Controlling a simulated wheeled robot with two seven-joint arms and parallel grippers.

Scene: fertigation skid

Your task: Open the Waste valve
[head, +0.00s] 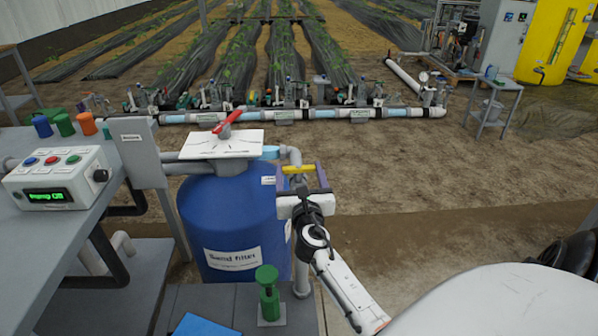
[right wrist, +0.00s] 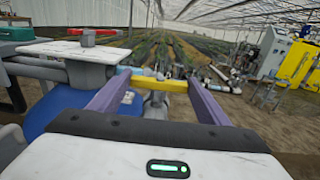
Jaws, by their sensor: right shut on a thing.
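The yellow valve handle (head: 298,169) sits on the grey pipe at the right of the blue sand filter (head: 225,215). A small white label (head: 268,181) beside it is too small to read. My right gripper (head: 301,173) is shut on the yellow handle, with one purple finger at each end of it. In the right wrist view the handle (right wrist: 160,84) lies crosswise between the fingers, which touch or nearly touch its ends. The valve body below is partly hidden by the gripper. My left gripper is out of view.
A red lever (head: 229,123) stands on a white plate (head: 215,145) above the filter. A control box (head: 60,178) with buttons sits on the left bench. Open soil lies to the right.

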